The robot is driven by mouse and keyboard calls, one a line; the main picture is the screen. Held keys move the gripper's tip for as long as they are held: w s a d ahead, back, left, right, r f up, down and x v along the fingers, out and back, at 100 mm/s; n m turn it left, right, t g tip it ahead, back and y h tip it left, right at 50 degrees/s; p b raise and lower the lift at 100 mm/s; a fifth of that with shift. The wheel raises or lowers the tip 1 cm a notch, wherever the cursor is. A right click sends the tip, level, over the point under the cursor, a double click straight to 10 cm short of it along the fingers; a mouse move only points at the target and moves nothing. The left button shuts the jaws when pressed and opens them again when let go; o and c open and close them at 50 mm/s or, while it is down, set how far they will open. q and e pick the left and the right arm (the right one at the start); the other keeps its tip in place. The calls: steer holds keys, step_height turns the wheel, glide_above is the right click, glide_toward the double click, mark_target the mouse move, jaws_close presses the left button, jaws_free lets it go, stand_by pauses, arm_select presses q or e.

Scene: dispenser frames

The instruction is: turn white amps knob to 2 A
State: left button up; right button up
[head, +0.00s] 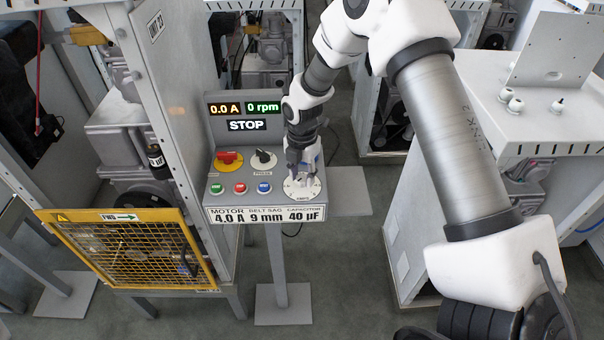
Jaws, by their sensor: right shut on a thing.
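The white amps dial (291,192) is at the right end of the grey control panel (215,202). My right gripper (302,178) reaches down from above and is shut on the white amps knob at the dial's middle. The fingers hide most of the knob, so I cannot read its pointer. The panel's screens (244,108) read 0.0 A and 0 rpm, with STOP (244,126) below. My left gripper is not in view.
Left of the dial are a red-and-yellow switch (229,159), a black selector (263,158) and green, red and blue buttons (240,188). A label plate (265,214) reads 4.0 A, 9 mm and 40 µF. A yellow mesh guard (128,247) stands left; a white cabinet (425,250) stands right.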

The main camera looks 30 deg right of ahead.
mark_target(302, 178)
steer(key=o, duration=1.1)
steer(key=shift+o, duration=0.2)
step_height(302, 178, up, 12)
steer(key=shift+w+f, duration=0.1)
